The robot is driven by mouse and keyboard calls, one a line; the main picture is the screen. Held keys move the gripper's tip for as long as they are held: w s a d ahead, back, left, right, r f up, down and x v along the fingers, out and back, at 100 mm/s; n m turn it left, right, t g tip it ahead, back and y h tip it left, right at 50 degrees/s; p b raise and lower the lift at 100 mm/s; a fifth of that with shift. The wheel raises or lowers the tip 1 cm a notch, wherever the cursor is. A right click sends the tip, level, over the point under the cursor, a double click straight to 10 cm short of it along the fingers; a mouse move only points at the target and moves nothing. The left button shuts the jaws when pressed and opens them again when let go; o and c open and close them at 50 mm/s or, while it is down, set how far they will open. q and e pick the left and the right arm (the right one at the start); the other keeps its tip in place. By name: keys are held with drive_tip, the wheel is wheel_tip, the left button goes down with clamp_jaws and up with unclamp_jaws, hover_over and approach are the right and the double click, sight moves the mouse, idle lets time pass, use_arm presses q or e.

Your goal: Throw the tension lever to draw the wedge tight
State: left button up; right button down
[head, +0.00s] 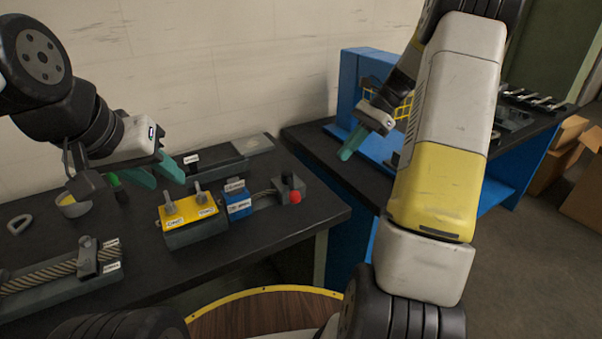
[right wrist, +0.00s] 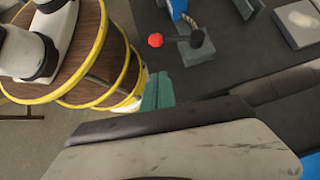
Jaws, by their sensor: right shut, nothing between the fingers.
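The tension lever shows as a red knob (head: 295,197) by a small grey bracket (head: 290,183) at the dark bench's right end. The red knob (right wrist: 155,40) and its grey base plate (right wrist: 198,48) also show in the right wrist view. A cable runs from there to a labelled blue block (head: 237,201); I cannot tell which part is the wedge. My right gripper (head: 346,153) is shut and empty, right of the lever and apart from it; its teal fingers (right wrist: 158,92) show below the knob. My left gripper (head: 158,177) is open and empty above the bench, left of the blue block.
A yellow-topped block (head: 187,210) with two upright pins stands beside the blue block. A blue frame (head: 348,90) stands on the right bench. A round wooden top (head: 262,317) is below.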

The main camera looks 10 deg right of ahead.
drive_tip(key=shift+a+r+x, duration=0.25)
drive_tip(key=shift+a+x, duration=0.05)
drive_tip(key=shift+x, duration=1.9)
drive_tip(key=shift+a+r+x, duration=0.3)
drive_tip(key=shift+x, duration=1.9)
drive_tip(key=shift+a+r+x, duration=0.25)
drive_tip(key=shift+a+x, duration=0.05)
drive_tip(key=shift+x, duration=1.9)
drive_tip(key=shift+s+a, duration=0.25)
